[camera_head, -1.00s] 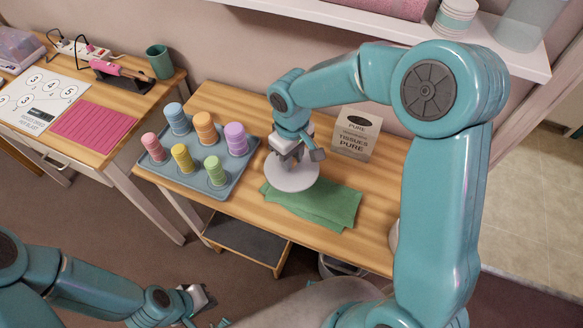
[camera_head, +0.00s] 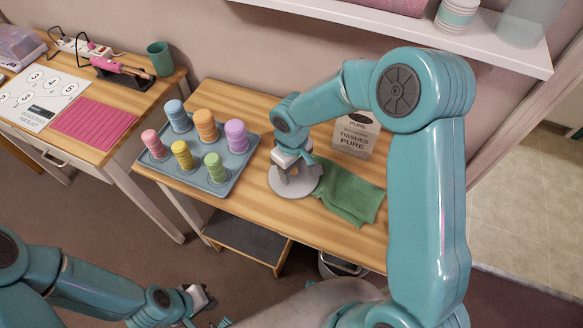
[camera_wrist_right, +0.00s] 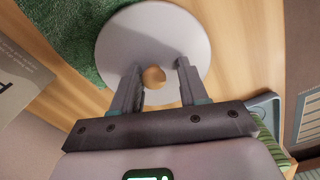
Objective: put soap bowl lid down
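The soap bowl lid is a round pale grey disc (camera_head: 283,187) with a small wooden knob, and it appears to lie flat on the wooden table. In the right wrist view the lid (camera_wrist_right: 190,35) fills the upper middle, and its knob (camera_wrist_right: 153,76) sits between the fingers with gaps on both sides. My right gripper (camera_head: 293,170) is over the lid; the wrist view shows its fingers (camera_wrist_right: 158,80) apart. My left gripper (camera_head: 203,298) is low at the front left, clear of the table; its fingers are too small to judge. No soap bowl can be made out.
A crumpled green cloth (camera_head: 352,195) lies against the lid's right side. A grey-blue tray (camera_head: 237,168) with several coloured stacks is to the left. A tissue box (camera_head: 352,140) stands behind. Bare table (camera_head: 320,224) shows in front. A shelf (camera_head: 400,28) hangs above the back.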

